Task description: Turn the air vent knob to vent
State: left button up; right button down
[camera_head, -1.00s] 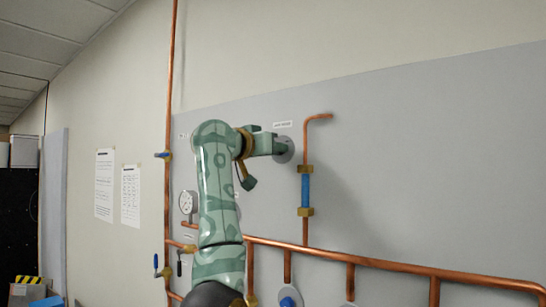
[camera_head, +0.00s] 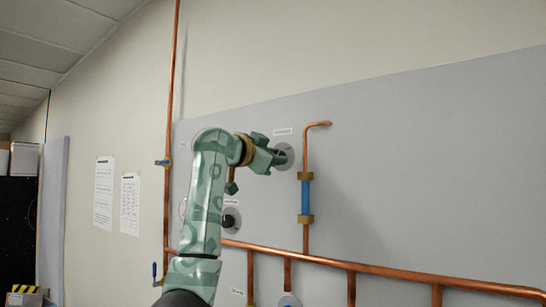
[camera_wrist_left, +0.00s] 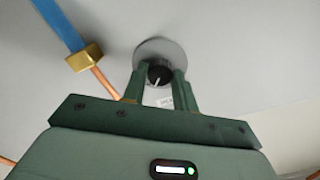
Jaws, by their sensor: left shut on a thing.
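The black round knob (camera_wrist_left: 158,73) with a white pointer line sits on a grey round plate (camera_wrist_left: 158,49) on the wall panel. My left gripper (camera_wrist_left: 159,79) has one finger on each side of the knob and is shut on it. In the head view the left gripper (camera_head: 277,157) reaches the same plate (camera_head: 289,155), below a small white label (camera_head: 283,131) too small to read. The knob itself is hidden there by the gripper. My right gripper is not in view.
A copper pipe with a blue section (camera_head: 306,197) and brass fittings runs just right of the plate. Another black knob (camera_head: 230,221) shows lower, beside my arm. A long copper pipe (camera_head: 400,272) crosses below. The panel at right is bare.

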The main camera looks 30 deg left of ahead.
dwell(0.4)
pick_arm(q)
jog(key=o, duration=1)
jog(key=shift+c, duration=0.2)
jog(key=s+a+b, duration=0.1)
jog(key=s+b, duration=0.7)
jog(key=s, duration=0.8)
jog(key=shift+s+a, duration=0.15)
jog(key=shift+f, duration=0.1)
